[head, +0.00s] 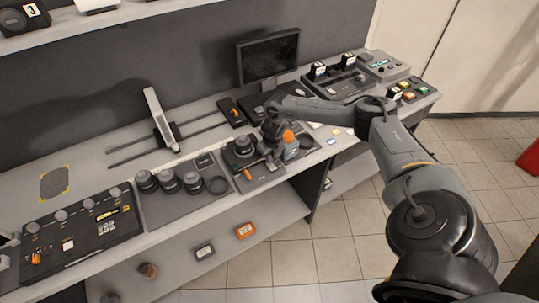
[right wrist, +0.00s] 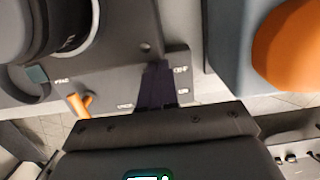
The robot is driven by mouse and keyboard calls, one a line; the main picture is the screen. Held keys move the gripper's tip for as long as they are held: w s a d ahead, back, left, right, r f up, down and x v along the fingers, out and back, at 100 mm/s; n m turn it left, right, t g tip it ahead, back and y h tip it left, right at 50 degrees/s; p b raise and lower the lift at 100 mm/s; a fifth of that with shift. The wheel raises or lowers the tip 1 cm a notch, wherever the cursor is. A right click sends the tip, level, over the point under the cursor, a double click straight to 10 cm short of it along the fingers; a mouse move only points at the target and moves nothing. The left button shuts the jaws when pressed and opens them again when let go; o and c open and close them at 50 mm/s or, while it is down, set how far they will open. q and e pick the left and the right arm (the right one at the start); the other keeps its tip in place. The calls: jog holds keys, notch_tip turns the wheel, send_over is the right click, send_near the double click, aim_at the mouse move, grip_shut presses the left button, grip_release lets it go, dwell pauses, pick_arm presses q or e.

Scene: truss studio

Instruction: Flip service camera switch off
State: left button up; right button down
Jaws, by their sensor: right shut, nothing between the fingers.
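The service camera (head: 241,147) sits on a dark plate on the bench in the head view. Its round dark body (right wrist: 30,25) fills the upper left of the right wrist view. An orange lever (right wrist: 80,103) sticks out of the plate (right wrist: 110,75), and small white labels are printed around it. My right gripper (head: 271,160) is shut and empty. In the wrist view its dark fingertips (right wrist: 158,68) are over the plate, beside the labels at its right end. My left gripper is not in view.
A blue-grey block with an orange part (right wrist: 290,45) stands close to the right of the fingers. Several lenses (head: 170,182) on a mat and a control panel (head: 80,232) lie to the left. A monitor (head: 268,57) stands behind. Open floor lies in front of the bench.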

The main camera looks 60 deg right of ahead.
aim_at(272, 166)
jog(key=shift+s+a+f+p, duration=0.3)
jog(key=shift+s+a+p, duration=0.15)
jog(key=shift+s, duration=0.1)
jog(key=shift+s+a, duration=0.3)
jog(key=shift+s+r+p, duration=0.1)
jog(key=shift+r+p, duration=0.3)
jog(key=shift+p, duration=0.15)
notch_tip(272, 166, up, 4)
jog(key=p, duration=0.3)
notch_tip(272, 166, up, 10)
jog(key=shift+s+a+b, duration=0.25)
jog(key=shift+b, duration=0.1)
jog(key=shift+f, duration=0.1)
